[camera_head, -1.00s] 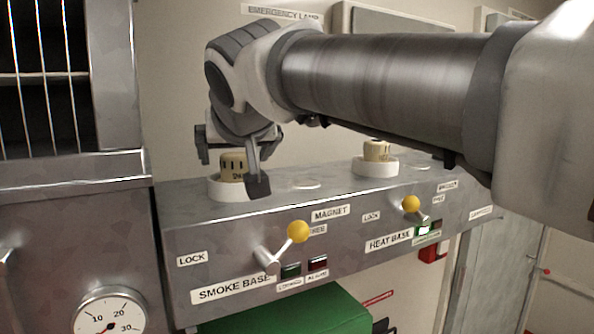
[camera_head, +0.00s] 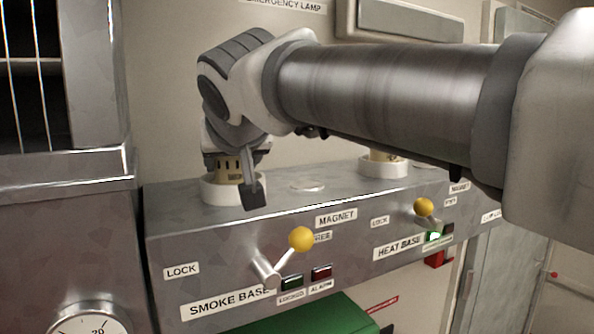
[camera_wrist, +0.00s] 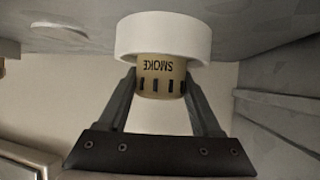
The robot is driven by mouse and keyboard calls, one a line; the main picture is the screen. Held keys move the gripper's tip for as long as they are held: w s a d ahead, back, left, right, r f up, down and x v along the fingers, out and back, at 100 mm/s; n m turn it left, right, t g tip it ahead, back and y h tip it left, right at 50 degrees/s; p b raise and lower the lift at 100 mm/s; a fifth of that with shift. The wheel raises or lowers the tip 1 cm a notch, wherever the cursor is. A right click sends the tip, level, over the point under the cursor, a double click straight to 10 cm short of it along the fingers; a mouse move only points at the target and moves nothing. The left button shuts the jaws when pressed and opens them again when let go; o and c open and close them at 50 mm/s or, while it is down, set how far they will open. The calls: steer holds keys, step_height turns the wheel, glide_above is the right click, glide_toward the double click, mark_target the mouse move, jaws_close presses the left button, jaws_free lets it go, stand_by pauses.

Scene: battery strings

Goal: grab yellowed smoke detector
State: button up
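The yellowed smoke detector (camera_head: 232,170) is a small tan cylinder with dark slots, upright in a white round base (camera_head: 222,193) at the left of the grey metal console. In the wrist view the detector (camera_wrist: 160,84) shows the word SMOKE upside down, against the white ring (camera_wrist: 163,38). My gripper (camera_head: 236,178) is down around it from above. In the wrist view my gripper's fingers (camera_wrist: 161,92) lie one on each side, with no clear gap. I cannot tell if they press on it.
A second tan detector (camera_head: 382,157) sits in the HEAT BASE ring to the right. On the console front are a yellow-knobbed lever (camera_head: 301,239) by the SMOKE BASE label, and another (camera_head: 424,207) with a lit green lamp (camera_head: 433,236). A metal cabinet (camera_head: 65,200) stands close on the left.

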steer(key=c, duration=0.9)
